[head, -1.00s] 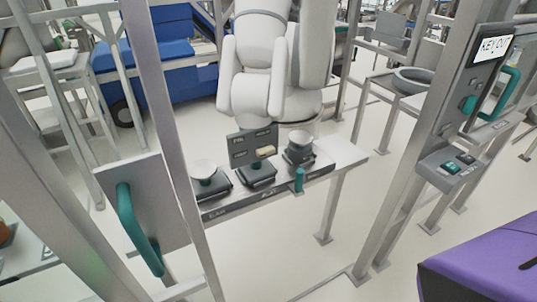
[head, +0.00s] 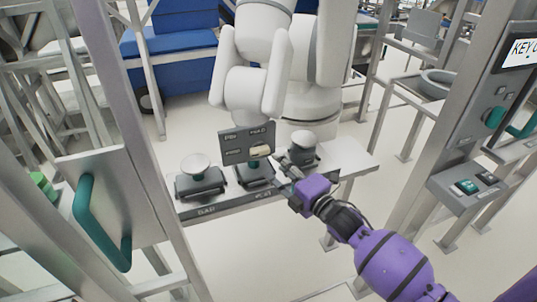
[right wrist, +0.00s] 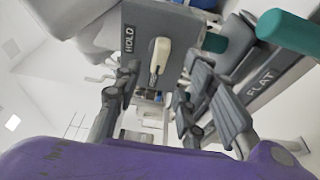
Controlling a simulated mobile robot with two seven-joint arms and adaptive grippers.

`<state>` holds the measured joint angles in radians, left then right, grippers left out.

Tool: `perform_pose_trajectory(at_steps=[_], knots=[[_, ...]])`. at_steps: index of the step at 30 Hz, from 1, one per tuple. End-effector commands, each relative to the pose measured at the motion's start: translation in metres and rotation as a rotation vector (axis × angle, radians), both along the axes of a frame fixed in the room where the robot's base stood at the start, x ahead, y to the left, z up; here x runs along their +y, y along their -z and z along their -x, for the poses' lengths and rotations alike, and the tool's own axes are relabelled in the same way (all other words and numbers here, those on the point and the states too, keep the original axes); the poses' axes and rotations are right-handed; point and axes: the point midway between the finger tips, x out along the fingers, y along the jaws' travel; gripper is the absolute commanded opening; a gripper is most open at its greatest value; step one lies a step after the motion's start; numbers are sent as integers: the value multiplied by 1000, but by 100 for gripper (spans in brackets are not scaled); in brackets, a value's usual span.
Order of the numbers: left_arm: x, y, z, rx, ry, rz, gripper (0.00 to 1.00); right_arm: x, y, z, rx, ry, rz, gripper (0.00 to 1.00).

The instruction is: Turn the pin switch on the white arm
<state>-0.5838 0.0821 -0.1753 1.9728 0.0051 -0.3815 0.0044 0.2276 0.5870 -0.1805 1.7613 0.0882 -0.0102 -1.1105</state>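The pin switch is a cream lever (head: 260,151) on a small dark grey panel (head: 232,140), at the foot of the white arm (head: 245,92). In the right wrist view the cream lever (right wrist: 158,58) lies on the panel (right wrist: 140,28), near a "HOLD" label. My right gripper (head: 281,178) reaches over the bench from the right, just right of and below the panel. In the right wrist view its two dark fingers (right wrist: 165,100) stand apart with a gap between them, and the lever shows beyond that gap, apparently untouched. My left gripper is out of view.
The grey bench (head: 350,158) carries dark pedestals with round pads (head: 195,163) beside the panel. A teal post (right wrist: 285,32) is close by in the wrist view. A frame post and a teal-handled door (head: 85,215) stand left, a control post (head: 440,130) right.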

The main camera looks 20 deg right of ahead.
Motion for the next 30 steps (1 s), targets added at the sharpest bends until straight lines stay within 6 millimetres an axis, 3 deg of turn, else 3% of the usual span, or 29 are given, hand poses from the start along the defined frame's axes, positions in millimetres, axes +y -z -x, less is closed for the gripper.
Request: perform_pose_trajectory(at_steps=[6, 12, 24, 30], knots=[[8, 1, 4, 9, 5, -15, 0, 11, -3, -34, -2, 1, -3, 38], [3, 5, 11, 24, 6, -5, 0, 19, -2, -59, 0, 1, -4, 38], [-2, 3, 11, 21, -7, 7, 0, 22, 0, -67, 2, 1, -3, 38], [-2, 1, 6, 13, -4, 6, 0, 22, 0, -67, 2, 1, -3, 11]])
